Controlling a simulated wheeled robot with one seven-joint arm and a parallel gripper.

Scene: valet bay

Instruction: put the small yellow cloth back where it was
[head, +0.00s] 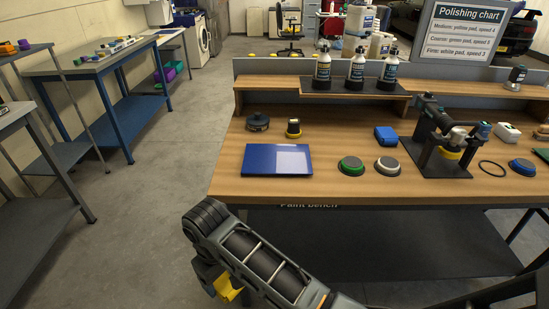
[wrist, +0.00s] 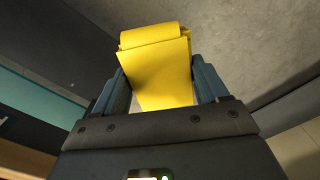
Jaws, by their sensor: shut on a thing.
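The small yellow cloth (wrist: 158,72) is folded and held between the two fingers of my gripper (wrist: 160,90) in the wrist view. The gripper is shut on it, with a finger on each side. In the head view the cloth (head: 228,289) shows as a yellow patch under my arm, at the bottom left of centre. My gripper (head: 212,278) is partly hidden by my arm there. The cloth is held in the air in front of the paint bench (head: 235,187), over the grey floor side.
The bench top holds a blue panel (head: 277,160), a green pad (head: 351,166), a white pad (head: 388,166), a blue block (head: 386,136) and a polisher on a stand (head: 440,140). Spray bottles (head: 356,68) stand on its shelf. Side tables (head: 95,62) line the left; the floor (head: 150,185) between is clear.

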